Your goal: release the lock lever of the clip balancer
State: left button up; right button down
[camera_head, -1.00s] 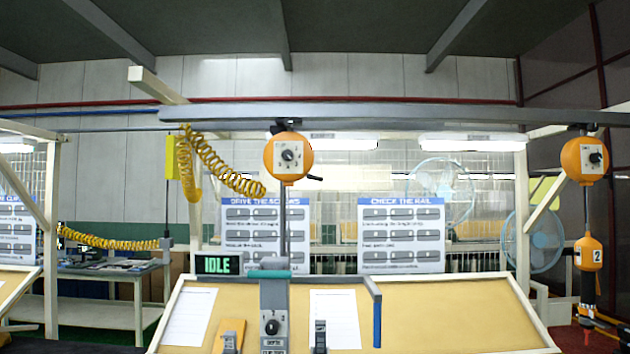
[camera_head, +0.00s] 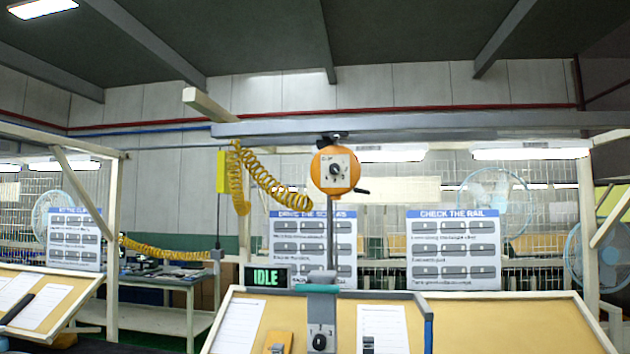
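The clip balancer is an orange round housing (camera_head: 335,170) with a pale dial plate, hung from the grey overhead beam. A short black lever (camera_head: 361,191) sticks out at its lower right side. A grey cable or rod runs down from it to a grey tool with a teal top (camera_head: 322,289) and a dial on its face, in front of the tan board. Neither of my grippers shows in the head view.
The grey beam (camera_head: 430,121) crosses above the balancer. A yellow coiled hose (camera_head: 270,183) hangs just left of it. A tilted tan board (camera_head: 520,325) with paper sheets stands below, with a green IDLE display (camera_head: 268,277) at its left corner. Instruction posters (camera_head: 454,250) hang behind.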

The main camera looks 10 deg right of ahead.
aim_at(356, 190)
jog(key=l+u, duration=0.6)
jog(key=u, duration=0.2)
jog(key=k+l+u, duration=0.1)
jog(key=l+u, duration=0.25)
jog(key=k+l+u, duration=0.1)
jog(key=u, duration=0.3)
jog(key=k+l+u, duration=0.1)
jog(key=k+l, duration=0.2)
jog(key=l, duration=0.15)
jog(key=k+l, duration=0.3)
jog(key=l, duration=0.15)
jog(key=l+u, duration=0.05)
